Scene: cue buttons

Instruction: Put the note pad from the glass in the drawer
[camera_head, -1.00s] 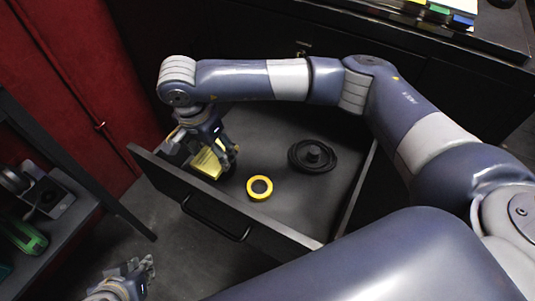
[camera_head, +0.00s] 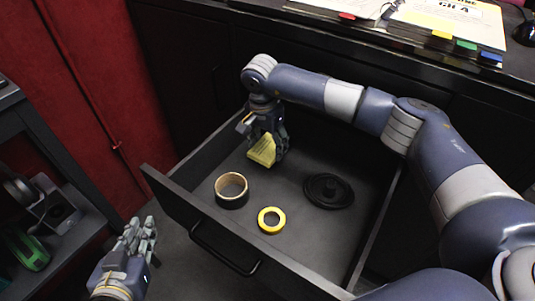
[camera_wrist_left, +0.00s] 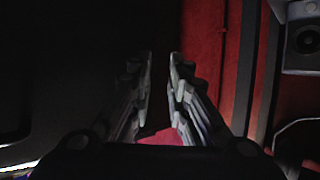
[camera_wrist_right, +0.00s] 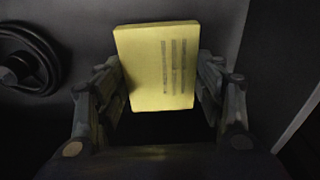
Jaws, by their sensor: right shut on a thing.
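The yellow note pad (camera_head: 262,150) is between the fingers of my right gripper (camera_head: 268,146), low over the back left part of the open drawer (camera_head: 215,245). In the right wrist view the pad (camera_wrist_right: 162,68) shows faint printed lines on its face, and the fingers (camera_wrist_right: 160,95) press on its two sides. I cannot tell whether the pad touches the drawer floor. My left gripper (camera_head: 140,238) is outside the drawer at the lower left, empty, with its fingers (camera_wrist_left: 160,95) apart. I do not see the glass.
In the drawer are a black-and-tan tape roll (camera_head: 231,190), a yellow ring of tape (camera_head: 271,220) and a black round object (camera_head: 328,190). A dark shelf (camera_head: 75,220) stands at the left. Papers with coloured tabs (camera_head: 440,25) lie on the desktop.

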